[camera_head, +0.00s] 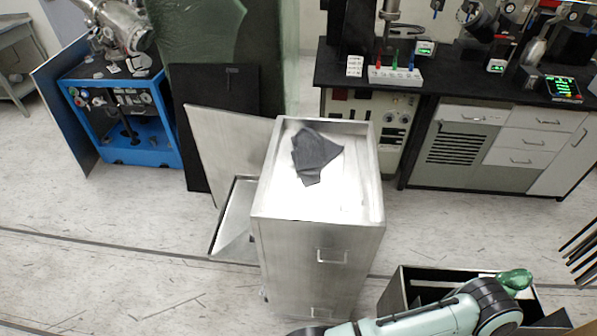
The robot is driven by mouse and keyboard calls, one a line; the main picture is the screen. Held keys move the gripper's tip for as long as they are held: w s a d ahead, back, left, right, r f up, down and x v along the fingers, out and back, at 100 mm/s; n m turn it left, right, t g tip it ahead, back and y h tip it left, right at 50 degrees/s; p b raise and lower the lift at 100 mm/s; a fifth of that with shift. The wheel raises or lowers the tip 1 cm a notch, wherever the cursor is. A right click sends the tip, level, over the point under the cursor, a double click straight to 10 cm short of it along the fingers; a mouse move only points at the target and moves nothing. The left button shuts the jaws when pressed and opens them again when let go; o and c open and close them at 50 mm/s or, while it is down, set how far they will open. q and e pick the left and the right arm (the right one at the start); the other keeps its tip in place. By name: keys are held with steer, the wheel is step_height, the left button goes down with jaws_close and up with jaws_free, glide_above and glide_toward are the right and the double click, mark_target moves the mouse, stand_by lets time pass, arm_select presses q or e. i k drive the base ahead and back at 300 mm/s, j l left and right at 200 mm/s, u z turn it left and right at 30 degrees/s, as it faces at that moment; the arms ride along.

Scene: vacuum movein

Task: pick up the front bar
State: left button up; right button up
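Several thin dark bars (583,250) stick in at the right edge, side by side and slanting, with their right ends cut off by the picture. I cannot tell which of them is the front bar. A pale green and black arm of mine lies across the bottom right, below the bars and apart from them in the picture. No fingertips of either gripper show, so I cannot see whether they are open or shut.
A steel cabinet (312,262) with a dark cloth (315,155) on its top stands in the middle. A dark open box (405,290) is partly behind my arm. A lab bench (450,90) lines the back right; a blue cart (120,115) stands back left. Floor between bench and box is clear.

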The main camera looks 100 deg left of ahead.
mark_target(346, 166)
steer(key=u, duration=1.75)
